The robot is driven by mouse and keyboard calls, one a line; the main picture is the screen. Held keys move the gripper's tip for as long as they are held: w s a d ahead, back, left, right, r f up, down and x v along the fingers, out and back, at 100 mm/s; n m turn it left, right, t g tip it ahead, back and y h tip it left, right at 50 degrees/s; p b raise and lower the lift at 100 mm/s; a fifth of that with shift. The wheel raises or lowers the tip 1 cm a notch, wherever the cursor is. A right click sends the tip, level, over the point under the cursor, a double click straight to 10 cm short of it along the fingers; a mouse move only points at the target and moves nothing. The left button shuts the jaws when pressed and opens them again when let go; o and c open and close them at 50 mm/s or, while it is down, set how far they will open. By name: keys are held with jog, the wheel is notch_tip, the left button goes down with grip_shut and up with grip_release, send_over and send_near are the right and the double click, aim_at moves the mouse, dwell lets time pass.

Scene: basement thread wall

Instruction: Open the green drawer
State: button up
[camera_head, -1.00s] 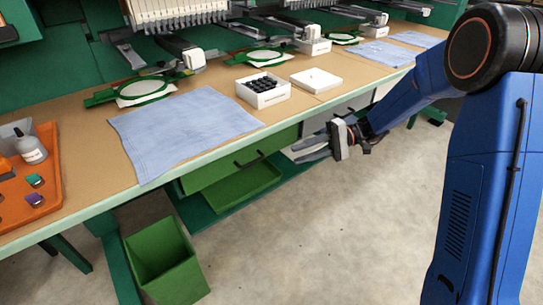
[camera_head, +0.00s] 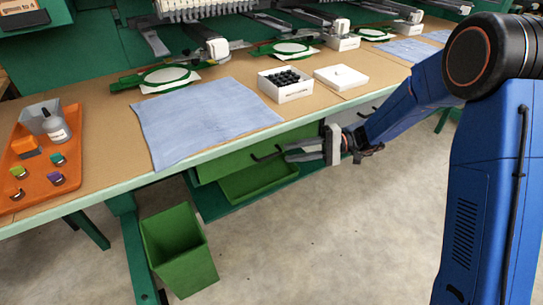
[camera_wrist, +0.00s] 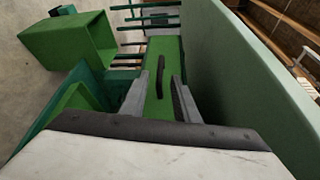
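The green drawer (camera_head: 222,164) sits under the table's front edge and looks closed, with a dark bar handle (camera_head: 266,154) on its front. In the wrist view the green drawer front (camera_wrist: 165,48) lies straight ahead, and its black handle (camera_wrist: 160,77) appears between my fingers. My gripper (camera_head: 286,153) is at the handle's right end in the head view. In the wrist view my gripper (camera_wrist: 160,85) is open, with one grey finger on each side of the handle and visible gaps. I cannot tell how deep the handle is between them.
A green open tray (camera_head: 258,181) sits below the drawer. A green bin (camera_head: 180,250) stands on the floor to the left. The table (camera_head: 110,150) carries a blue cloth (camera_head: 205,120), a white box of black items (camera_head: 285,85) and an orange tray (camera_head: 35,165). The floor in front is clear.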

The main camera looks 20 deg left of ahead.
aim_at(271, 156)
jog(key=x, duration=0.7)
jog(key=shift+s+a, duration=0.15)
jog(key=shift+a, duration=0.1)
grip_shut()
